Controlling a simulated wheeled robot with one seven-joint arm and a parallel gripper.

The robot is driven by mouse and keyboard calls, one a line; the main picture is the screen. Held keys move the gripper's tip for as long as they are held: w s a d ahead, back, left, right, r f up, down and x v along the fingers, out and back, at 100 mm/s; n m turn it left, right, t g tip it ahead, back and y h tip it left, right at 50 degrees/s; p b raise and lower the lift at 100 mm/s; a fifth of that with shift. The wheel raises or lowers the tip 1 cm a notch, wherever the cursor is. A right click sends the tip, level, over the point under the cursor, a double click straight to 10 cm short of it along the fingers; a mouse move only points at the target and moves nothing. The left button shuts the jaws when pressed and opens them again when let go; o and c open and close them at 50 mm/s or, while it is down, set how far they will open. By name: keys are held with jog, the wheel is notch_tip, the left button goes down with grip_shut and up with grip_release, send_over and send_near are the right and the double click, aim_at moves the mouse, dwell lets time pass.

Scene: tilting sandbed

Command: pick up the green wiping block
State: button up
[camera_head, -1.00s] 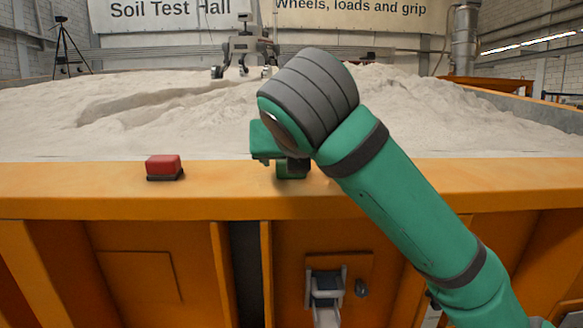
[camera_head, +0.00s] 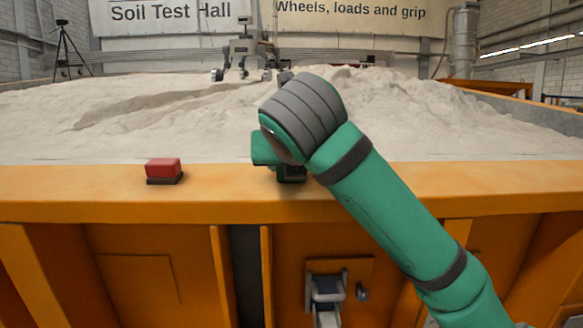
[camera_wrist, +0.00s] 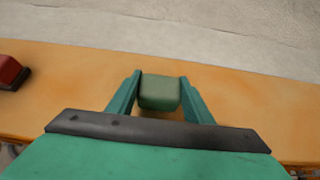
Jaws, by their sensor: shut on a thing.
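The green wiping block (camera_wrist: 160,92) sits between the two green fingers of my gripper (camera_wrist: 161,78) in the wrist view, over the orange ledge. The fingers are shut on its left and right sides. In the head view my gripper (camera_head: 280,172) is low at the ledge and mostly behind my wrist. Only a small dark green part of the block (camera_head: 291,180) shows there. I cannot tell whether the block still touches the ledge.
A red block with a dark base (camera_head: 163,170) stands on the orange ledge (camera_head: 80,188) to the left; it also shows in the wrist view (camera_wrist: 10,72). Pale sand (camera_head: 60,135) lies behind the ledge. A rover (camera_head: 243,52) stands at the back. The ledge between red block and gripper is clear.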

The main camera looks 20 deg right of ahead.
jog(key=shift+r, duration=0.5)
notch_tip(320, 180, up, 3)
jog(key=shift+s+f, duration=0.15)
jog(key=s+r, duration=0.9)
jog(key=s, duration=0.4)
jog(key=shift+s+a, duration=0.3)
jog(key=shift+a, duration=0.15)
